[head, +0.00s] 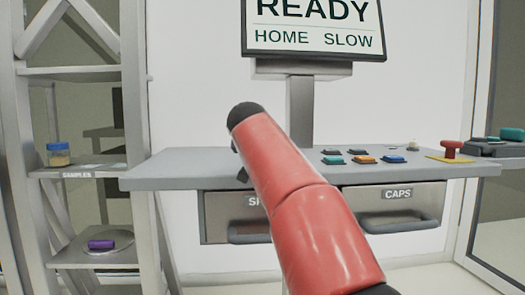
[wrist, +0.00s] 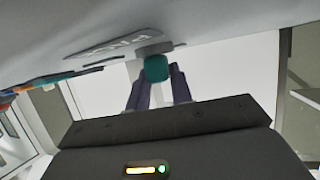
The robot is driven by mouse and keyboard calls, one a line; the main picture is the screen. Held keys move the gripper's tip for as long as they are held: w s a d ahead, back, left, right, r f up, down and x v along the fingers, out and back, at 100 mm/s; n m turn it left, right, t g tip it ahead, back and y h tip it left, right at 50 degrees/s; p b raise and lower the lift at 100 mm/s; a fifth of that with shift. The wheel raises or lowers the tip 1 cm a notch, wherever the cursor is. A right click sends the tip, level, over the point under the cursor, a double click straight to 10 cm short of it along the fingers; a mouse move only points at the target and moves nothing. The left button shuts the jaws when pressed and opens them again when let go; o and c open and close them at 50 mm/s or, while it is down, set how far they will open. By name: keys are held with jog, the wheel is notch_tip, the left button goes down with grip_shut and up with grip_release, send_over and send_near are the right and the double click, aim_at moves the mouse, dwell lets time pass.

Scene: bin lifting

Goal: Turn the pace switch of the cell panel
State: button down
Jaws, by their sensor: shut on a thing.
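The pace switch (wrist: 156,68) is a teal knob on a grey round base, seen in the wrist view beside a label plate (wrist: 105,45) on the grey panel. My gripper (wrist: 157,76) is shut on the knob, with one dark finger on either side of it. In the head view my red arm hides the switch, and most of the gripper is behind it. The screen (head: 313,25) above the panel reads READY, HOME and SLOW.
The grey panel desk (head: 175,172) carries several coloured buttons (head: 365,159) and a red mushroom knob (head: 450,147) at right. A drawer marked CAPS (head: 400,207) is below. A shelf at left holds a blue-lidded jar (head: 59,155) and a purple object (head: 101,244).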

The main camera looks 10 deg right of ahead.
jog(key=shift+a+r+m+g+h+p, duration=0.15)
jog(key=shift+m+g+h+p, duration=0.2)
jog(key=shift+m+h, duration=0.5)
jog(key=shift+a+f+m+g+h+p, duration=0.1)
jog(key=shift+m+g+h+p, duration=0.2)
jog(key=shift+m+h, duration=0.55)
jog(key=c, duration=1.2)
grip_release()
jog(key=shift+c, duration=0.2)
jog(key=b+v, duration=0.1)
jog(key=v, duration=0.6)
jog(key=shift+s+a+r, duration=0.1)
jog(key=shift+s+a, duration=0.1)
jog(key=shift+a, duration=0.1)
